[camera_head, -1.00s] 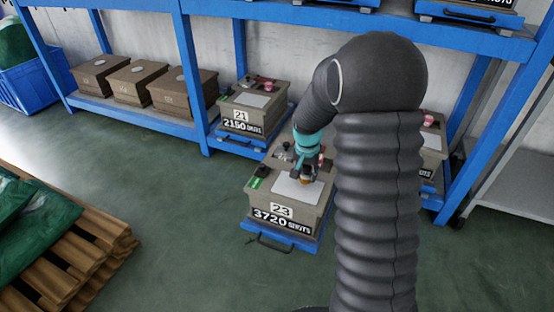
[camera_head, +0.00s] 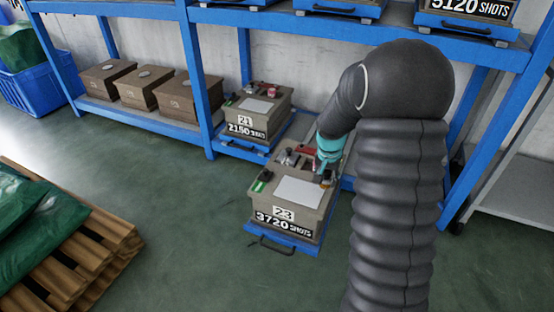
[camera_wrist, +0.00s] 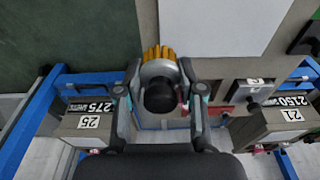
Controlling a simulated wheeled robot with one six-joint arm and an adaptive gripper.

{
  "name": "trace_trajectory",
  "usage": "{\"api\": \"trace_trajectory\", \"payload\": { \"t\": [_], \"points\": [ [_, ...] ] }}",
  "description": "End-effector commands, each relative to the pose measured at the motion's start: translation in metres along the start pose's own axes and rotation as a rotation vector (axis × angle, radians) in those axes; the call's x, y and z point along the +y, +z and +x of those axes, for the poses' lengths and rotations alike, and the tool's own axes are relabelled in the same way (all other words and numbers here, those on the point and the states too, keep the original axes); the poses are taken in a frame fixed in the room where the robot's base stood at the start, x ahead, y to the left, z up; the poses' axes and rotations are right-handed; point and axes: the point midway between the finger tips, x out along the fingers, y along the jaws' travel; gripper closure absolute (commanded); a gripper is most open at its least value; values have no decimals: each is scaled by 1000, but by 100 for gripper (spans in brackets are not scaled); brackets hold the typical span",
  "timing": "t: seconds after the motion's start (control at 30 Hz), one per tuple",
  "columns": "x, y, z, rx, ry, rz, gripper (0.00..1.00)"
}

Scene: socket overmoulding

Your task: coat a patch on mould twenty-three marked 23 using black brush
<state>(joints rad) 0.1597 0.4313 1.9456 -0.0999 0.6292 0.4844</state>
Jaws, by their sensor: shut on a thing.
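Mould 23 (camera_head: 262,212), a grey-brown block marked 23 and 3720 shots, sits on a blue pull-out tray in front of the rack. A pale rectangular patch (camera_head: 300,190) lies on its top; it also shows in the wrist view (camera_wrist: 225,25). My gripper (camera_head: 325,168) is at the right back of the mould's top, beside the patch. In the wrist view my gripper (camera_wrist: 160,72) is shut on a brush with a round black knob (camera_wrist: 160,97) and yellow-orange bristles (camera_wrist: 158,51). The bristles overlap a corner of the patch in that view; I cannot tell whether they touch.
A green item (camera_head: 258,186) and small fittings stand on the mould's top, left of and behind the patch. Mould 21 (camera_head: 250,112) stands behind left; mould 25 (camera_wrist: 85,125) shows in the wrist view. Blue rack posts (camera_head: 199,75) rise behind. Floor in front is free.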

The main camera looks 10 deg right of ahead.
Motion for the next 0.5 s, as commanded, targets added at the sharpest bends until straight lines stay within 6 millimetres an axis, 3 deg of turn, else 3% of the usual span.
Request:
{"api": "trace_trajectory", "payload": {
  "t": [0.2,0.5],
  "points": [
    [-1,-3,-24,1,-1,-2,97],
    [-2,-5,-41,0,-1,-4,97]
  ]
}}
